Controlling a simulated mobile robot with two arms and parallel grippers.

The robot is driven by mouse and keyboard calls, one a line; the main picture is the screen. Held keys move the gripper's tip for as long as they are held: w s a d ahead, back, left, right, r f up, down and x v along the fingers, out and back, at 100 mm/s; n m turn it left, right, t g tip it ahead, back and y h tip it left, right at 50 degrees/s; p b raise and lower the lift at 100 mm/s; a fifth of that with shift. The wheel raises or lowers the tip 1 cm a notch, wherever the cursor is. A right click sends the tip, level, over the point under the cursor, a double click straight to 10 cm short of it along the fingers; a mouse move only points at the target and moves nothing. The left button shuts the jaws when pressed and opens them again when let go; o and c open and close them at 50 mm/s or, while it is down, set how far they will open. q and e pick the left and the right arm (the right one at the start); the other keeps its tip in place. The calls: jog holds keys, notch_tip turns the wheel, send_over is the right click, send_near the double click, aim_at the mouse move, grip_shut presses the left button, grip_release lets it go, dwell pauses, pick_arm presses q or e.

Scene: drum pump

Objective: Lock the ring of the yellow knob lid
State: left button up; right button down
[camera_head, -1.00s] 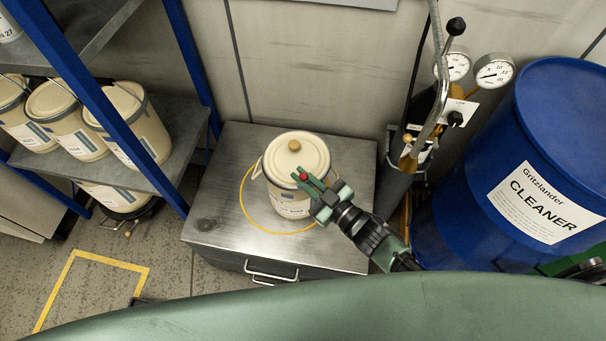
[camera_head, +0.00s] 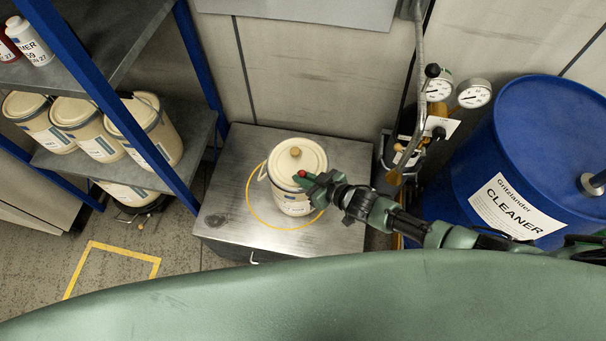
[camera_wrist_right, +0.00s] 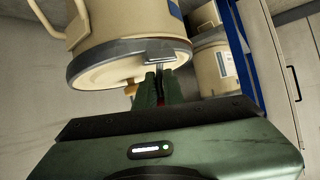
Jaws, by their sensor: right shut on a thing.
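The cream can (camera_head: 291,192) stands upright on the metal cabinet, with its lid (camera_head: 300,155) on and a tan-yellow knob (camera_head: 295,152) at the lid's centre. In the right wrist view the grey ring (camera_wrist_right: 105,62) runs around the lid's rim, with a metal lever (camera_wrist_right: 158,66) on it. My right gripper (camera_head: 304,178) is at the right side of the rim, its fingers shut on the lever's red-tipped end (camera_head: 302,173). The fingers (camera_wrist_right: 156,88) partly hide the lever, so whether it lies flat against the ring is unclear. My left gripper is out of view.
The metal cabinet top (camera_head: 235,225) has free room left of the can. A blue cleaner drum (camera_head: 545,130) and a pipe with gauges (camera_head: 474,94) stand to the right. A blue-framed shelf (camera_head: 95,75) with several similar cans is on the left.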

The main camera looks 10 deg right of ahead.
jog(key=shift+f, duration=0.1)
dwell(0.3)
jog(key=c, duration=1.6)
grip_release()
jog(key=shift+o, duration=0.2)
jog(key=v, duration=0.8)
jog(key=shift+w, duration=0.1)
